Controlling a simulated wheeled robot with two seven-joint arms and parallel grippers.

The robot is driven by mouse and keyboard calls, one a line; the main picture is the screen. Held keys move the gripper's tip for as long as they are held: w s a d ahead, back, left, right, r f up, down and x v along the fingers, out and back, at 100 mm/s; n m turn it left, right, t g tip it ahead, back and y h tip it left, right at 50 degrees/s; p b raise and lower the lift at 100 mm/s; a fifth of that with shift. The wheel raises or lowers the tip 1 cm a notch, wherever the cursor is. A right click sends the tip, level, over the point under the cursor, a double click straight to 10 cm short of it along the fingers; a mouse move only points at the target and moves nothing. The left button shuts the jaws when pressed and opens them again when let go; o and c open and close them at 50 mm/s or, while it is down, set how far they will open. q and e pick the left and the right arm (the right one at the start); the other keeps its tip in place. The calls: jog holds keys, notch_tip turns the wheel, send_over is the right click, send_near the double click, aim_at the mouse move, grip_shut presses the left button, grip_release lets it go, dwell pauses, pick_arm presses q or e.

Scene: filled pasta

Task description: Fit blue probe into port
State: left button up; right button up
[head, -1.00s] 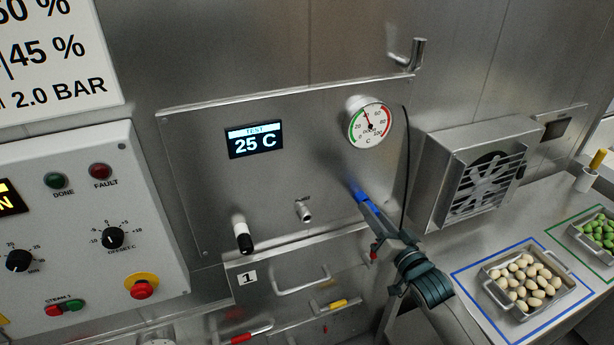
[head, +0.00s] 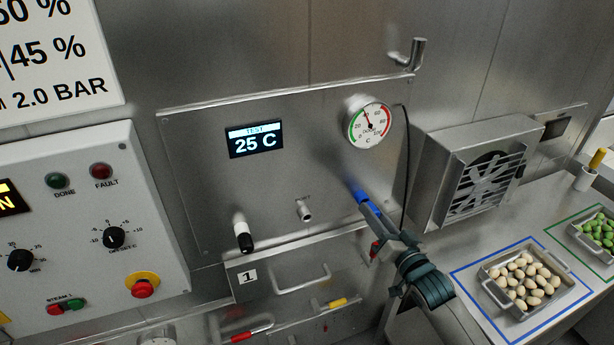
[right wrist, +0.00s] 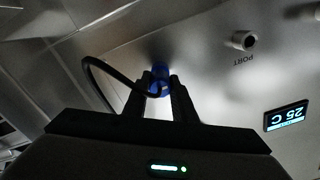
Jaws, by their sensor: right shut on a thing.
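My right gripper (head: 374,212) is shut on the blue probe (head: 361,196), close in front of the steel test panel. The probe also shows between the fingers in the right wrist view (right wrist: 158,78), with a black cable looping from it. I cannot tell whether the probe touches the panel. The port (head: 304,209) is a short metal stub on the panel, to the left of the probe and apart from it. In the right wrist view the port (right wrist: 242,40) stands right of the fingers, with its PORT label upside down. My left gripper is not in view.
A black-and-white handle (head: 243,234) juts from the panel left of the port. A display (head: 256,139) reads 25 C, and a dial gauge (head: 369,125) sits above the probe. A vented fan box (head: 476,178) stands to the right. Trays of pasta (head: 524,277) lie on the counter.

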jog(key=shift+s+d, duration=0.1)
jog(key=shift+s, duration=0.05)
jog(key=shift+p+v, duration=1.15)
jog(key=shift+v, duration=1.4)
jog(key=shift+s, duration=0.1)
